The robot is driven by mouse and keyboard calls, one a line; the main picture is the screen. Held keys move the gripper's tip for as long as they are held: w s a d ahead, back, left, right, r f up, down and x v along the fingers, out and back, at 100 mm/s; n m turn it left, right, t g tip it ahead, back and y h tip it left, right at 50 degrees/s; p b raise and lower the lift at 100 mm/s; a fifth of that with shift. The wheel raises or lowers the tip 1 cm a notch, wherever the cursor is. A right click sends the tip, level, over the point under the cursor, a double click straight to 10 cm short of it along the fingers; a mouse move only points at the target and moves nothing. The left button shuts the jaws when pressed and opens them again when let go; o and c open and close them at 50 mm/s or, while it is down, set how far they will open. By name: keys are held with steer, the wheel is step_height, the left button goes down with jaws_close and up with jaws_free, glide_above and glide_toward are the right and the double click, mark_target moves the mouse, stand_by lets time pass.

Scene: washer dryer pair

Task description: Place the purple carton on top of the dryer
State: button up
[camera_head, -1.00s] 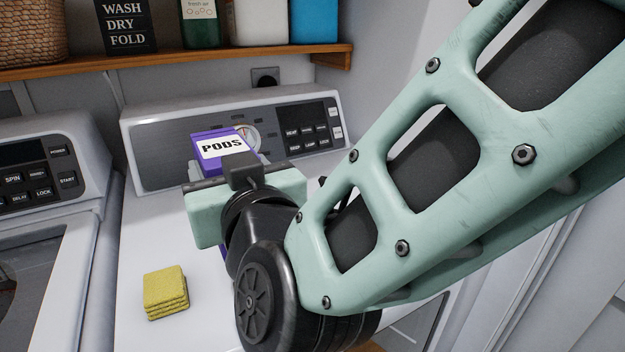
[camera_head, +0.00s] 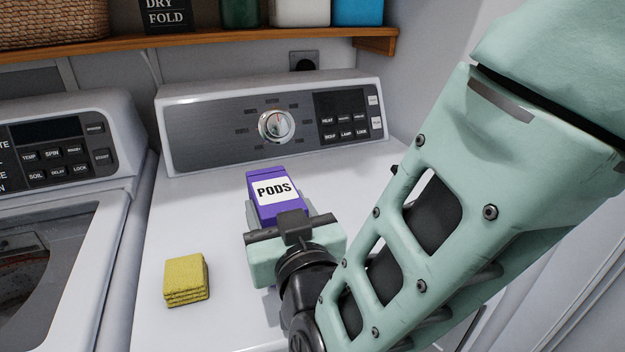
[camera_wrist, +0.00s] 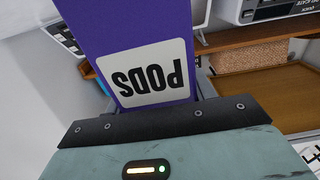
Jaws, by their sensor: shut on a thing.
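The purple carton (camera_head: 274,196) has a white label reading PODS. In the head view it is over the white top of the dryer (camera_head: 218,210), in front of the dryer's control panel. My gripper (camera_head: 282,222) is shut on the carton's near part, which my gripper body hides. The carton also fills the upper middle of the wrist view (camera_wrist: 130,40), with its label upside down. I cannot tell whether its bottom touches the dryer top.
A stack of yellow sponges (camera_head: 186,280) lies on the dryer top, left of my gripper. The washer (camera_head: 112,240) stands at left with a glass lid. A wooden shelf (camera_head: 200,40) with a basket and bottles runs above. The dryer top between sponges and panel is clear.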

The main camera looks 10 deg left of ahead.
steer(key=shift+f, duration=0.15)
steer(key=o, duration=1.2)
steer(key=shift+b+v, duration=2.65)
steer(key=shift+v, duration=3.4)
steer(key=shift+w, duration=0.1)
